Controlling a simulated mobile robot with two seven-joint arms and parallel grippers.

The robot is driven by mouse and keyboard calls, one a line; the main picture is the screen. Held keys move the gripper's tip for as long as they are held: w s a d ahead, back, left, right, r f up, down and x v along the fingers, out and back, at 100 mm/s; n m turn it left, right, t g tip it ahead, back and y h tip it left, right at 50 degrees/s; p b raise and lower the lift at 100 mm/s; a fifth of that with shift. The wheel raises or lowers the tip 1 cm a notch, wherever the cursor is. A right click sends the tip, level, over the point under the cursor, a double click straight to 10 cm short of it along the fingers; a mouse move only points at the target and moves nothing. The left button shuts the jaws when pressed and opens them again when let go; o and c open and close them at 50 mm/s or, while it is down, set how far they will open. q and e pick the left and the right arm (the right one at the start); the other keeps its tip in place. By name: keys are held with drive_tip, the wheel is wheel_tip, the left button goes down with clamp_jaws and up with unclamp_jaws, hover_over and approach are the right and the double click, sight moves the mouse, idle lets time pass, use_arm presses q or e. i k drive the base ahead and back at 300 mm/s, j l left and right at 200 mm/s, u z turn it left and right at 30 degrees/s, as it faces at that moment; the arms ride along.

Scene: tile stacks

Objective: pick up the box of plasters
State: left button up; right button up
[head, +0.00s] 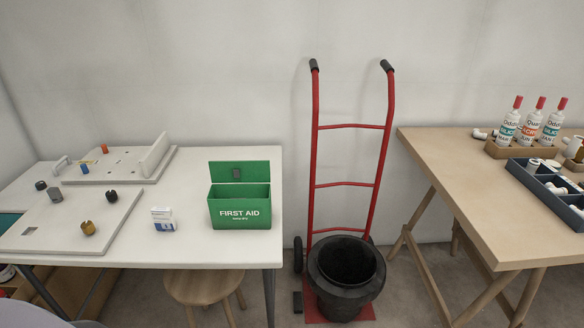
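A small white and blue box (163,219), which looks like the box of plasters, stands upright on the white table (190,174). It is just left of a green first aid box (240,205) with its lid up; the inside is only partly visible. The print on the small box is too small to read. Neither of my grippers shows in the head view.
White panels with knobs (88,228) lie left of the small box. A red hand truck (349,185) with a black bucket (345,272) stands between the tables. A wooden stool (204,287) is under the white table. A wooden table (470,180) with bottles is at right.

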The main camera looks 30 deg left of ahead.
sight(163, 218)
drive_tip(key=u, duration=1.2)
